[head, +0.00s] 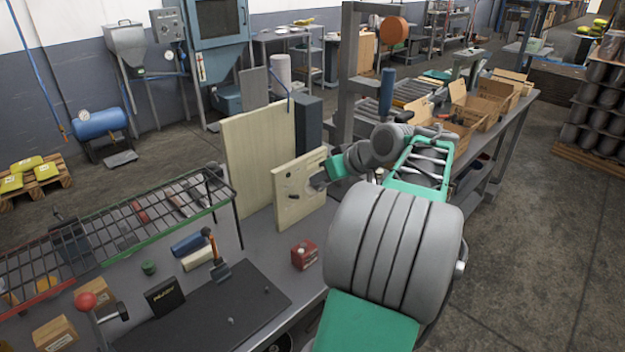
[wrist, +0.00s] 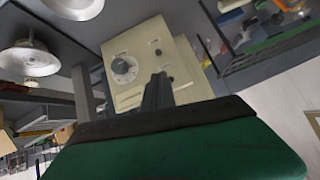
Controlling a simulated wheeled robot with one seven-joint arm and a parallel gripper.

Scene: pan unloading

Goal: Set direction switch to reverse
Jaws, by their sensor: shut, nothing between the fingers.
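The beige control panel (head: 290,182) stands upright on the bench, in front of a larger beige board. In the wrist view the panel (wrist: 188,62) carries a round dark dial (wrist: 123,67) with a pale scale, and a small dark knob or switch (wrist: 157,51) to its right. Labels are too small to read, so I cannot tell which control is the direction switch. My gripper (head: 318,183) is shut and empty, close to the panel's right part in the head view. In the wrist view my gripper's fingers (wrist: 158,90) hide part of the panel's lower face; contact cannot be told.
A red box (head: 305,255) sits on the bench right of the black mat (head: 215,313). A wire rack (head: 120,238) stands at the left. A large beige board (head: 252,150) is behind the panel. Open cardboard boxes (head: 480,112) stand at the back right.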

